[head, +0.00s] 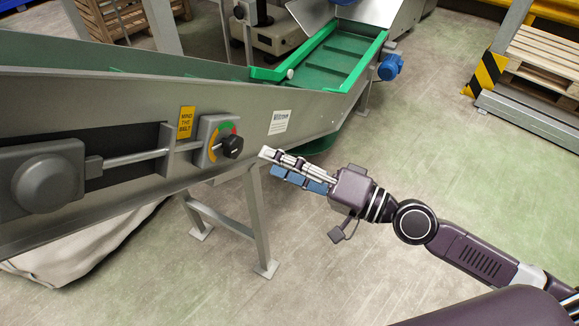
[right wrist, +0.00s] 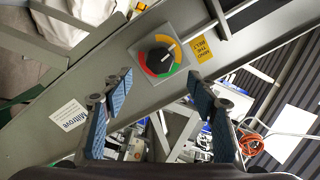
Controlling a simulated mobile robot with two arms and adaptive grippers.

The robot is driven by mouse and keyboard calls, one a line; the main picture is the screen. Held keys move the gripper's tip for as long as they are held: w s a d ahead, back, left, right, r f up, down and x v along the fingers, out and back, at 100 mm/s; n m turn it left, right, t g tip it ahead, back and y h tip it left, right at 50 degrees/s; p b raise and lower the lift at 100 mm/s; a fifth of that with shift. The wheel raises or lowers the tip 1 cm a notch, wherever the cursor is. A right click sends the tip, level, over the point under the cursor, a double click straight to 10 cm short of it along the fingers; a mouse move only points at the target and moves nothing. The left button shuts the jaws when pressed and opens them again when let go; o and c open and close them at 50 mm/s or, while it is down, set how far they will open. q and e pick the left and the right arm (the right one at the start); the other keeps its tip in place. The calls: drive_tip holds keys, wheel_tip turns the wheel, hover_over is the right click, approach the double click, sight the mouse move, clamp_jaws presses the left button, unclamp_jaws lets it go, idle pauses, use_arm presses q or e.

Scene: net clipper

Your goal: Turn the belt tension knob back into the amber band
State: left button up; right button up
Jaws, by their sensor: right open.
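The belt tension knob (head: 232,146) is black and round, on a grey dial box (head: 207,132) on the side of the conveyor. It also shows in the right wrist view as a black knob (right wrist: 160,61) with a pale pointer mark toward the upper right. A ring of red, green and amber surrounds it; I cannot tell exactly which band the pointer is on. My right gripper (head: 272,161) is to the right of the knob in the head view, apart from it. In the right wrist view its blue-padded fingers are spread and empty, with the knob beyond them. My left gripper is not in view.
The grey conveyor frame (head: 110,100) slopes across the left, carrying a tensioner rod (head: 125,158) and a yellow warning label (head: 186,122). A support leg (head: 258,220) stands below. A blue motor (head: 390,67) is at the far end.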

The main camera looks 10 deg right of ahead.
drive_tip(key=shift+v, duration=1.05)
